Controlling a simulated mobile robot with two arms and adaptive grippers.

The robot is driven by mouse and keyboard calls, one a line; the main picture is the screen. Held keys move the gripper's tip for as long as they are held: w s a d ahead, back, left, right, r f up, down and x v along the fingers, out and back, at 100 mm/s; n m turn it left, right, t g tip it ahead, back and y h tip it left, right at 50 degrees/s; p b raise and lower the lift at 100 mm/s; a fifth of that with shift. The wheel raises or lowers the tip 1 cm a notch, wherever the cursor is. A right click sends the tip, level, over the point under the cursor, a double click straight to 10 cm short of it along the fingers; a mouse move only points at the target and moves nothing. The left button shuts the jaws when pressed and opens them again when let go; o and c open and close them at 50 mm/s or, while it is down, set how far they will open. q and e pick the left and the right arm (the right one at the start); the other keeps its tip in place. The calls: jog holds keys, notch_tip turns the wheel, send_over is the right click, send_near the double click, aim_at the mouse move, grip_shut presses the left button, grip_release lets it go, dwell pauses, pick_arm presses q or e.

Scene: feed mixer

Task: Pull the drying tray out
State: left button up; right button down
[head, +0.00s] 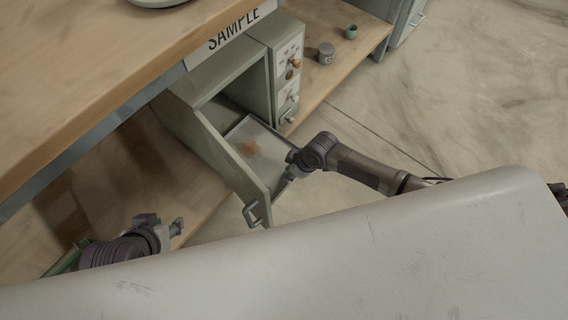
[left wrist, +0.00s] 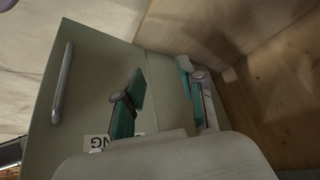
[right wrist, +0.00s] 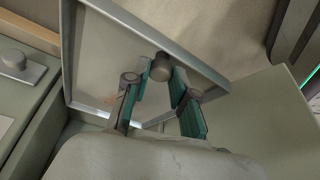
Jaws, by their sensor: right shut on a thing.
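The drying tray (head: 270,137), a shallow grey metal tray with a reddish-brown patch, sticks partly out of the green-grey oven (head: 222,84). The oven door (head: 226,155) stands open to the left of the tray. My right gripper (head: 291,165) is at the tray's outer end. In the right wrist view its fingers (right wrist: 161,78) are shut on the round tray knob (right wrist: 160,66), with the tray (right wrist: 100,55) beyond. My left gripper (head: 177,229) is open and empty, low to the left of the door. The left wrist view shows the door (left wrist: 85,85) close by.
The door's bar handle (head: 252,213) juts from its free edge. The control panel (head: 288,75) stands right of the opening. A grey jar (head: 326,53) and a small green cup (head: 351,31) stand on the bench. Floor at right is clear.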

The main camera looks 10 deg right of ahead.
pick_arm(q)
jog(key=shift+s+a+f+g+y, duration=0.1)
jog(key=shift+s+a+f+g, duration=0.2)
jog(key=shift+s, duration=0.35)
jog(key=shift+s+a+g+y, duration=0.1)
jog(key=shift+s+g, duration=0.35)
jog(key=shift+s, duration=0.15)
jog(key=shift+s+a+f+g+y, duration=0.15)
jog(key=shift+s+g, duration=0.2)
jog(key=shift+s, duration=0.3)
pick_arm(e)
jog(key=shift+s+d, duration=0.25)
jog(key=shift+s, duration=0.2)
jog(key=c, duration=0.9)
grip_release()
jog(key=shift+c, duration=0.2)
jog(key=v, duration=1.2)
